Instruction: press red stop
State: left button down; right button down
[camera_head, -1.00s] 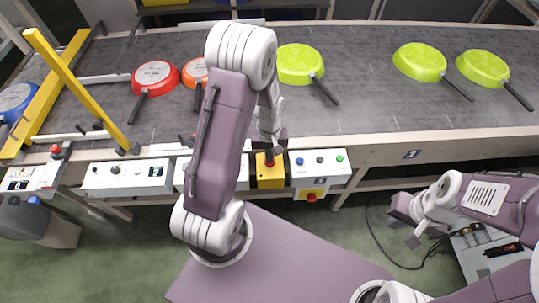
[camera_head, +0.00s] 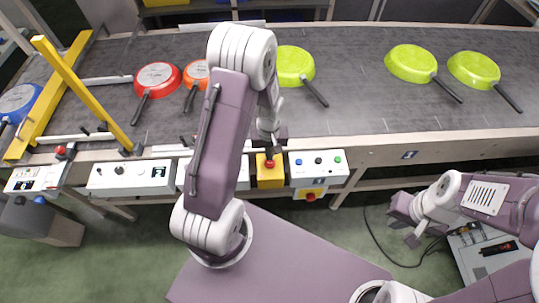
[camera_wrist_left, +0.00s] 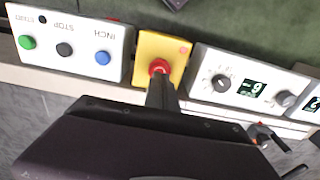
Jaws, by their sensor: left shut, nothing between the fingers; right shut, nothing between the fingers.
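A red mushroom button (camera_head: 269,164) sits on a yellow box (camera_head: 270,180) at the conveyor's near edge. In the left wrist view the red button (camera_wrist_left: 159,68) shows at upper middle on the yellow box (camera_wrist_left: 146,45). My left gripper (camera_head: 270,146) is shut and empty, just behind the button in the head view. In the left wrist view its dark fingertips (camera_wrist_left: 160,88) reach the button's lower edge; I cannot tell whether they touch. My right gripper (camera_head: 412,238) is shut and empty, low at right, away from the panels.
A white panel with blue, black and green buttons (camera_head: 318,170) is right of the yellow box; a second red button (camera_head: 310,197) is below it. A knob panel (camera_head: 130,177) stands left. Green, orange, red and blue pans lie on the conveyor (camera_head: 350,100). A yellow bar (camera_head: 85,95) crosses it.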

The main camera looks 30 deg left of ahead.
aim_at(269, 164)
pick_arm(q)
notch_tip(269, 164, up, 3)
jog(key=shift+s+d+r+b, duration=0.1)
jog(key=shift+b, duration=0.45)
notch_tip(269, 164, up, 8)
jog(key=shift+s+r, duration=0.15)
jog(key=shift+s, duration=0.05)
pick_arm(e)
jog(key=shift+s+d+r, duration=0.25)
jog(key=shift+s+r, duration=0.3)
jog(key=shift+r, duration=0.15)
pick_arm(q)
jog(key=shift+w, duration=0.1)
pick_arm(e)
jog(key=shift+w+a, duration=0.1)
